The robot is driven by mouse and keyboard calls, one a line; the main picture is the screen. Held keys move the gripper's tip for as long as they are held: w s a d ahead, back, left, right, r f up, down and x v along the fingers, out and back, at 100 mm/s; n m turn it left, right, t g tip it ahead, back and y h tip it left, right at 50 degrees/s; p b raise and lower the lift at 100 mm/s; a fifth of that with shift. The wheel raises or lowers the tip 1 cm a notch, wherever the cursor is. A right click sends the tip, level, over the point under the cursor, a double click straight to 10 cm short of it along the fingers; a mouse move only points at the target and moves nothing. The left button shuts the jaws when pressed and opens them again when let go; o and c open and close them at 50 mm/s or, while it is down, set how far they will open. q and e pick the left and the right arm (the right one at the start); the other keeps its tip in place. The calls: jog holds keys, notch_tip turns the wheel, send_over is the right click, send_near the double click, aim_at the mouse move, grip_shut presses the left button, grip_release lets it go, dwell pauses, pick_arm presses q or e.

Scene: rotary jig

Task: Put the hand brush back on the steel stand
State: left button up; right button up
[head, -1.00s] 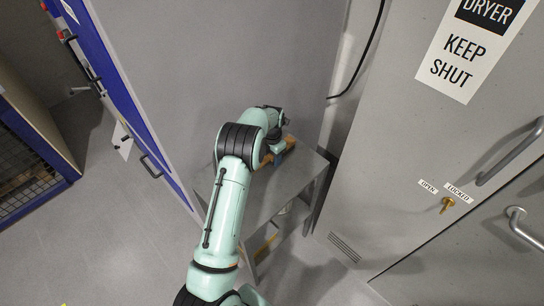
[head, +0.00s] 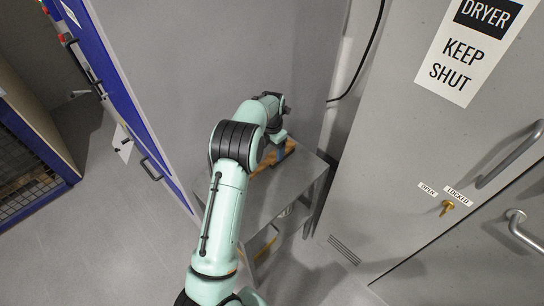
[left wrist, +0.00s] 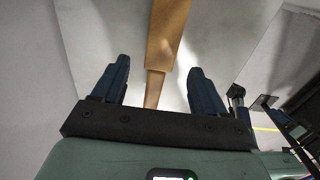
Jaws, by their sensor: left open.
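The hand brush (head: 264,163) is a brown wooden piece lying on the top of the steel stand (head: 247,206), partly hidden by my arm in the head view. In the left wrist view the brush (left wrist: 167,32) shows as a wide block with a narrower handle running down between my fingers. My left gripper (left wrist: 158,66) is open, with one finger on each side of the handle and visible gaps to it. The stand's top (left wrist: 105,35) shows as a pale grey surface in that view. Bristles are not visible.
A grey wall panel (head: 200,80) rises behind the stand. A grey dryer door (head: 400,170) with a keep-shut sign (head: 468,45) and a handle (head: 512,155) stands at right. A black cable (head: 364,65) hangs near it. Floor (head: 110,230) is clear at left.

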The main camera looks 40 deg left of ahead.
aim_at(272, 157)
pick_arm(q)
notch_tip(272, 157, up, 5)
jog(key=shift+r, duration=0.15)
jog(key=shift+d, duration=0.1)
dwell(0.6)
